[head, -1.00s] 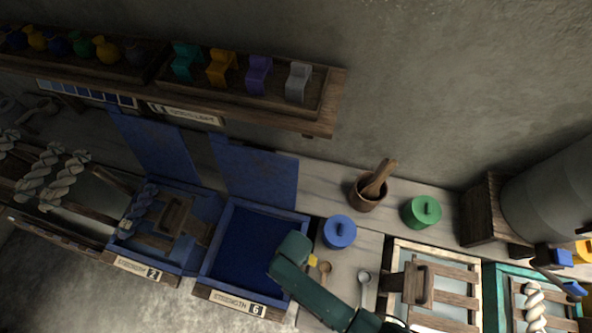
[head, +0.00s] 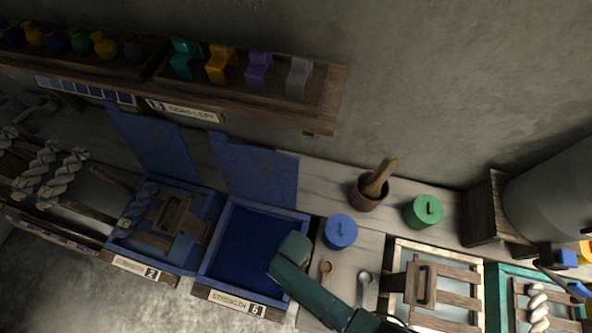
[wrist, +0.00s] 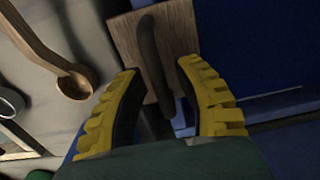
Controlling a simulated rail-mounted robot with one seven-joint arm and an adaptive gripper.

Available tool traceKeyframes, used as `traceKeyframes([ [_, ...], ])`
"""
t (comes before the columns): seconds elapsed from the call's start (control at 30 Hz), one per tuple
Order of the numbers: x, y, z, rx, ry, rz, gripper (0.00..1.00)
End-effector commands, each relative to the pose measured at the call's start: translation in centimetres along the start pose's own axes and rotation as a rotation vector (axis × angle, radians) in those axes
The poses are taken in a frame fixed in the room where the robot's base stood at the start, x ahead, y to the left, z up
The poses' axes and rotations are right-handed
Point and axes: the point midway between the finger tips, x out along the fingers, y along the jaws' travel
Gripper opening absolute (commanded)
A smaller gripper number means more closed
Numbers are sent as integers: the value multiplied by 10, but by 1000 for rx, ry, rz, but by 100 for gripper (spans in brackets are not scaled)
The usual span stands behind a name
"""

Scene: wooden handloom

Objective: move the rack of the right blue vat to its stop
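The right blue vat (head: 206,262) stands open, with its blue lid (head: 256,172) raised behind it and a label reading strength 6 in front. Its inside looks dark blue, and I see no rack in the visible part. My gripper is hidden beneath my green wrist in the head view. In the wrist view my gripper (wrist: 156,68) has its yellow fingers spread on either side of a dark, lever-like handle (wrist: 148,45). The handle lies over a wooden block (wrist: 123,35) beside blue surfaces. Gaps show between handle and fingers. I cannot tell whether this belongs to the rack.
The left blue vat (head: 112,246) holds a wooden rack (head: 172,213) and yarn. A blue-lidded pot (head: 340,231), wooden spoon (head: 325,268) and metal ladle (head: 364,278) lie right of my arm. A shelf (head: 325,88) runs above; a white-framed vat (head: 398,249) stands further right.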

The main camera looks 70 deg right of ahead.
Motion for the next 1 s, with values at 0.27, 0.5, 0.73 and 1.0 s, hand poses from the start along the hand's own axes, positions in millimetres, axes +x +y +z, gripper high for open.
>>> traceKeyframes([
  [0.27, 0, 0, 0, 0, 0, 0, 0],
  [0.5, -16, 0, 0, 0, 0, 0, 0],
  [0.73, -42, 0, 0, 0, 0, 0, 0],
  [1.0, -71, 0, 0, 0, 0, 0, 0],
])
